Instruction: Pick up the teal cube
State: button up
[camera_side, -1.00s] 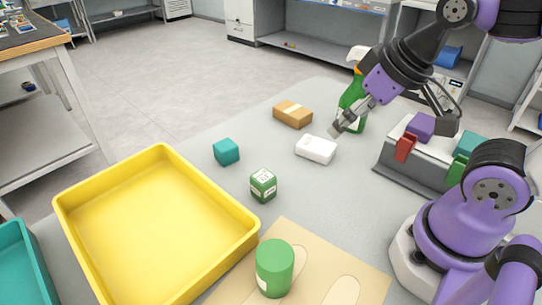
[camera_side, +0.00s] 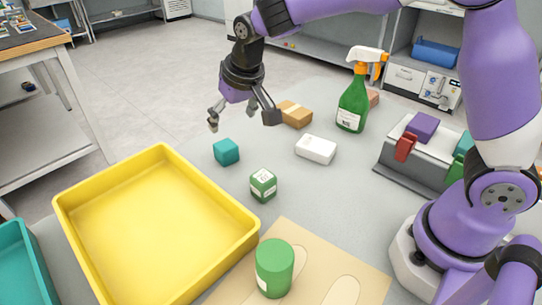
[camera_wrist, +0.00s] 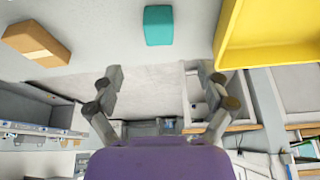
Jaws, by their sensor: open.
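The teal cube (camera_side: 226,151) sits on the grey table, behind the yellow tray's right corner in the side view. In the wrist view the teal cube (camera_wrist: 158,25) is near the top middle, beyond the fingertips. My gripper (camera_side: 241,118) is open and empty in the side view, with its fingers apart above the table near the cube. It does not touch the cube. In the wrist view my gripper (camera_wrist: 160,78) shows both fingers spread wide with nothing between them.
A yellow tray (camera_side: 70,213) stands left of the cube. A green-and-white labelled cube (camera_side: 263,186), a white box (camera_side: 316,149) and a cardboard box (camera_side: 295,114) lie nearby.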

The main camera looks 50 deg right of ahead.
aim_at(226, 145)
jog(key=x, duration=0.6)
jog(key=shift+w+a, duration=0.25)
jog(key=x, duration=0.5)
jog(key=shift+w+d+f, duration=0.15)
jog(key=shift+d+f, duration=0.1)
jog(key=shift+d, duration=0.1)
jog(key=c, duration=1)
